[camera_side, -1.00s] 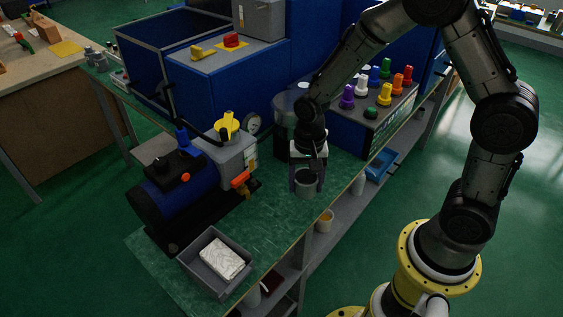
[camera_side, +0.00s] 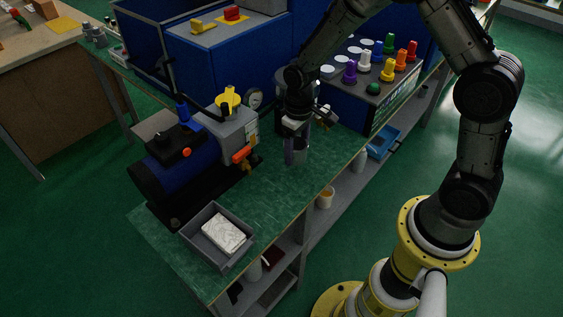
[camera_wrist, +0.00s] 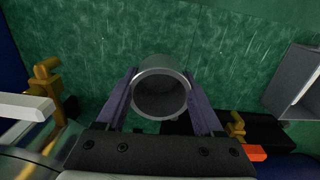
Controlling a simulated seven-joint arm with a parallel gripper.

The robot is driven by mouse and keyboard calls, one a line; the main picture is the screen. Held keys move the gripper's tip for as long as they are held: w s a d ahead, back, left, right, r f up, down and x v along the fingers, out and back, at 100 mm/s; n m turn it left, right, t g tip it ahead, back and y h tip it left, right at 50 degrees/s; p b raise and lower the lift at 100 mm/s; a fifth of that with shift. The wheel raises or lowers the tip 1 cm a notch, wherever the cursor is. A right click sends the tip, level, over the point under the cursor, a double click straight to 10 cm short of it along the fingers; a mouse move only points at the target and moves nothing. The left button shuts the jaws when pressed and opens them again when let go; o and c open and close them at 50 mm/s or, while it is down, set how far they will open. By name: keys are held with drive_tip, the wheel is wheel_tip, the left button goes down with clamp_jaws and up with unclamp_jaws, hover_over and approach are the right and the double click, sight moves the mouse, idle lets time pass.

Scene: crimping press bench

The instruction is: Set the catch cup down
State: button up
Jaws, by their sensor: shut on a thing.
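The catch cup (camera_wrist: 160,92) is a grey round cup, seen from above into its dark, open mouth in the wrist view. My gripper (camera_wrist: 160,74) is shut on it, with one purple-grey finger on each side of its wall. In the side view my gripper (camera_side: 296,150) points down over the green bench top (camera_side: 283,195), and its near finger hides most of the cup. I cannot tell whether the cup's base touches the bench.
A blue machine (camera_side: 190,165) with an orange handle stands left of my gripper. A grey tray (camera_side: 206,256) holding a white block is at the front. A panel of coloured knobs (camera_side: 374,88) stands behind right. Brass fittings (camera_wrist: 46,82) show in the wrist view.

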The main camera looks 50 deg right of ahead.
drive_tip(key=s+a+r+n, duration=0.2)
drive_tip(key=s+r, duration=0.1)
drive_tip(key=s, duration=0.5)
drive_tip(key=s+a+r+n, duration=0.2)
drive_tip(key=s+r, duration=0.2)
drive_tip(key=s, duration=0.3)
hover_over(283, 192)
drive_tip(key=s, duration=0.1)
wheel_tip(283, 192, down, 8)
drive_tip(key=shift+s+d, duration=0.1)
drive_tip(key=shift+w+f, duration=0.55)
drive_tip(key=shift+f, duration=0.1)
drive_tip(key=shift+w+f, duration=0.15)
drive_tip(key=shift+f, duration=1.45)
drive_tip(key=shift+f, duration=0.2)
drive_tip(key=o, duration=1.4)
